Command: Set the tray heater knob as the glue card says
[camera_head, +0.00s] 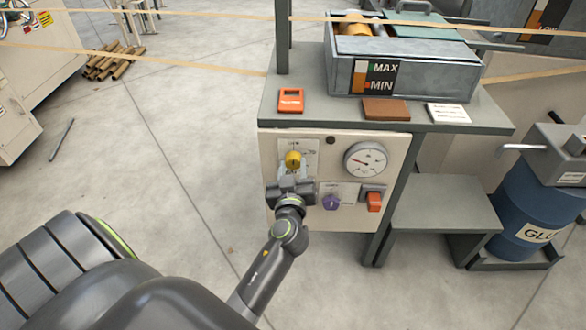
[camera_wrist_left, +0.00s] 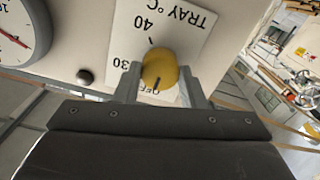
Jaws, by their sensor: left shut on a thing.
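The yellow tray heater knob (camera_head: 293,158) sits on the cream control panel. In the left wrist view the knob (camera_wrist_left: 159,68) is on a white plate marked TRAY °C, with 30, 40 and OFF. A dark line on the knob lies close to OFF. My left gripper (camera_head: 291,174) is shut on the knob, one finger on each side; its fingers also show in the wrist view (camera_wrist_left: 160,84). A white card with small print (camera_head: 449,113) lies on the bench top; I cannot read it or tell whether it is the glue card. My right gripper is not in view.
Beside my gripper on the panel are a round gauge (camera_head: 366,160), a purple knob (camera_head: 331,202) and an orange switch (camera_head: 374,201). Above are a grey glue tray (camera_head: 440,82), an orange tag (camera_head: 291,100) and a brown block (camera_head: 386,109). A blue drum (camera_head: 530,215) stands right.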

